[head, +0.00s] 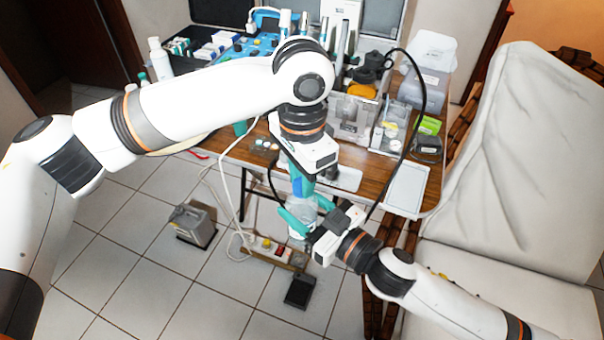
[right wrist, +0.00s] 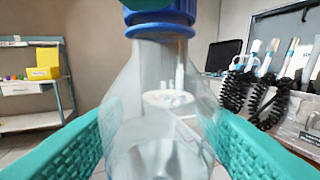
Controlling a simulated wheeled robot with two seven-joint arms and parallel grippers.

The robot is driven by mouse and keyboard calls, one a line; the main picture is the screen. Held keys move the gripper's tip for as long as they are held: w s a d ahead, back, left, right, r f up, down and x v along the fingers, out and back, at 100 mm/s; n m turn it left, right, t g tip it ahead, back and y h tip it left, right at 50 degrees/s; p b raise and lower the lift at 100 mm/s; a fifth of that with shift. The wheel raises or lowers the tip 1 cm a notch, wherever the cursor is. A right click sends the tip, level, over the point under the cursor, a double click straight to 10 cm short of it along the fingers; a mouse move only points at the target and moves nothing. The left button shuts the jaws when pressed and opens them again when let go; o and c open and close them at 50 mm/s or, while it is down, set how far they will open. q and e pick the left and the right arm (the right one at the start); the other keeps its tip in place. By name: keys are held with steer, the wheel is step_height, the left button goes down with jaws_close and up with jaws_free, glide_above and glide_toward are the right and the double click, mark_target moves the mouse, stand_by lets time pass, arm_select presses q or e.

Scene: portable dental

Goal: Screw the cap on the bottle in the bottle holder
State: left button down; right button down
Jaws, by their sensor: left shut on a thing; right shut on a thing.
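A clear bottle (head: 301,214) is upright in my right gripper (head: 299,222), whose teal fingers are shut on its sides, in front of the table's near edge. In the right wrist view the bottle (right wrist: 160,120) fills the middle, between the two teal fingers. A blue cap (right wrist: 160,18) is at the bottle's mouth, over the neck; I cannot tell how tightly it sits. My left gripper (head: 300,183) points down from above and is shut on the blue cap. A bit of its teal finger (right wrist: 146,4) shows above the cap. I cannot make out the bottle holder.
The wooden table (head: 262,158) behind carries trays, clear boxes and dental tools. A pale dental chair (head: 510,170) stands at the right. A foot pedal (head: 301,291) and a power strip (head: 268,250) lie on the floor below. A black hose (head: 424,95) curves down near my right arm.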

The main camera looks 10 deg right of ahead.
arm_select(q)
steer(key=m, duration=0.7)
steer(key=shift+m, duration=0.4)
steer(key=c, duration=1.1)
jaws_free()
step_height(320, 180, up, 12)
steer(key=shift+w+f, duration=0.1)
